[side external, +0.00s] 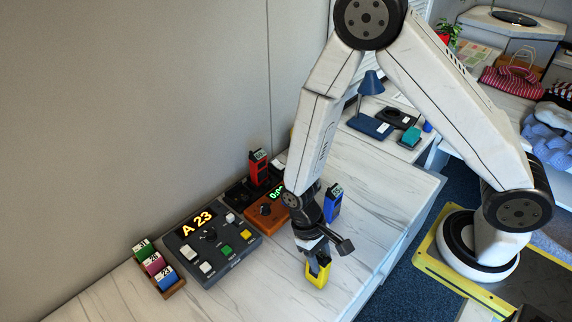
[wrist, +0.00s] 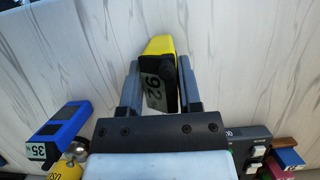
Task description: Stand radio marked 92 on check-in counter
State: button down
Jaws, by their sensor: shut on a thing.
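The yellow radio (side external: 318,276) is on or just above the pale marbled counter (side external: 325,305), near its front part. My gripper (side external: 316,264) points down and is shut on the radio, with one finger on each side, as the wrist view (wrist: 160,66) shows. The radio looks roughly upright in the side view. I cannot tell whether its base touches the counter.
A blue radio (side external: 333,204) marked 35 stands behind my gripper. A red radio (side external: 258,167) stands farther back, by an orange timer box (side external: 266,212). A dark console (side external: 212,247) showing A 23 and a tag rack (side external: 158,268) are left. The counter's front is clear.

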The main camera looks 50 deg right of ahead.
jog(key=shift+f, duration=0.1)
jog(key=shift+c, duration=1.4)
grip_release()
jog(key=v, duration=1.2)
jog(key=shift+d, duration=0.1)
jog(key=d+r+t, duration=0.6)
jog(key=d+t, duration=0.1)
jog(key=d, duration=0.3)
jog(key=shift+d, duration=0.4)
